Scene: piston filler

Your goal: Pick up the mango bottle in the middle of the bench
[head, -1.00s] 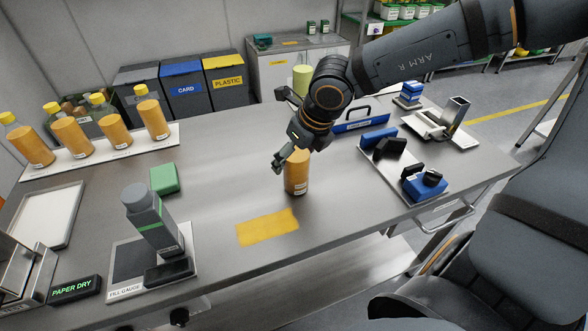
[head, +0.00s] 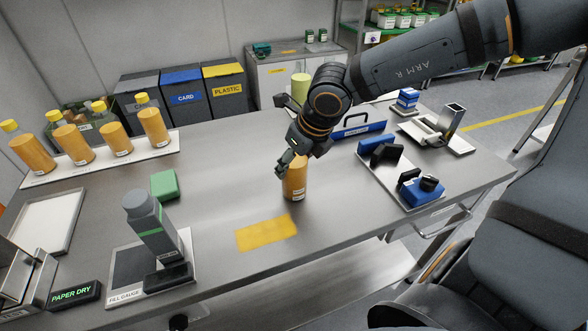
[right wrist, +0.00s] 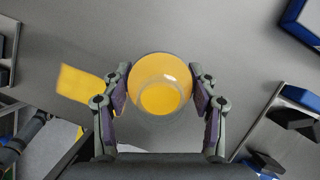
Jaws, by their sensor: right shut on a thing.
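The mango bottle (head: 294,185) stands upright in the middle of the bench, orange with a small label low on its side. My right gripper (head: 289,163) is around its upper part from above. In the right wrist view, the fingers press on both sides of the round bottle (right wrist: 160,97), whose open-looking clear neck faces the camera. The gripper (right wrist: 160,100) is shut on it. In the head view the gripper hides the bottle's top. The bottle's base appears to be at the bench top; I cannot tell any gap. My left gripper is not in view.
A yellow patch (head: 266,232) lies in front of the bottle. A fill gauge (head: 152,228) and green block (head: 165,184) stand left. Several capped orange bottles (head: 115,138) stand on a white board at back left. A tray with blue and black parts (head: 380,172) is right.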

